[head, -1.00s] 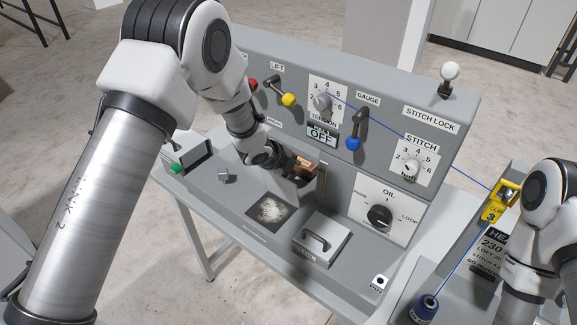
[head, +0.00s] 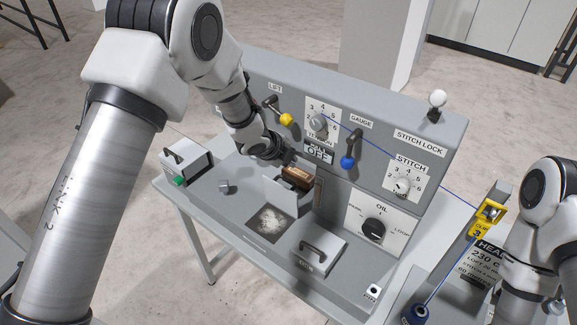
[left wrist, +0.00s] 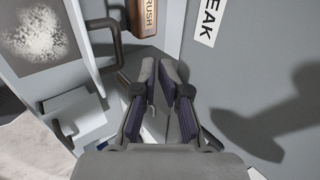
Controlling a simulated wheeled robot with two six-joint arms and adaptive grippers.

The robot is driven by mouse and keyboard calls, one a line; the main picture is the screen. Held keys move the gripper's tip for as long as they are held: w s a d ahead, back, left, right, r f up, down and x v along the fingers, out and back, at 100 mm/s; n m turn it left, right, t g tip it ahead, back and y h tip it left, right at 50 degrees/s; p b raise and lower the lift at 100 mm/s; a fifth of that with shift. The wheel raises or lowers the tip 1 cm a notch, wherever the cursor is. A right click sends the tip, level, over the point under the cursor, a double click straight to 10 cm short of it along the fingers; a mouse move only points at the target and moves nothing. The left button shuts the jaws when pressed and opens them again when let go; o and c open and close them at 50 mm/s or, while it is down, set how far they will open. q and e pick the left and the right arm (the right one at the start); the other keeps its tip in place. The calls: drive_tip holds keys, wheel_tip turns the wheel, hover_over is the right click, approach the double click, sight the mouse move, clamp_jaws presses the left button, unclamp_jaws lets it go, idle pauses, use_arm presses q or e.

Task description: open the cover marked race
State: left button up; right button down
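A grey cover plate (head: 281,192) stands raised at the back edge of a square opening (head: 269,223) with white lint in it. The word race is not legible on it in these frames. The left wrist view shows the lint opening (left wrist: 35,32) and a dark bar handle (left wrist: 116,45) beside it. My left gripper (head: 286,157) is behind the raised cover, near the upright panel, apart from the cover. In the left wrist view its fingers (left wrist: 160,75) have a narrow gap with nothing held. My right arm shows at the right, but its gripper is not visible.
A brown brush (head: 298,178) sits close to my left gripper. A closed cover with a handle (head: 319,250) lies right of the opening. Levers and the tension knob (head: 319,121) stick out of the panel above. A small grey block (head: 224,187) lies left.

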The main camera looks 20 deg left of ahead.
use_arm(q)
drive_tip(key=shift+d+r, duration=0.1)
drive_tip(key=shift+r, duration=0.5)
drive_tip(key=shift+w, duration=0.15)
drive_tip(key=shift+f, duration=0.1)
drive_tip(key=v, duration=0.8)
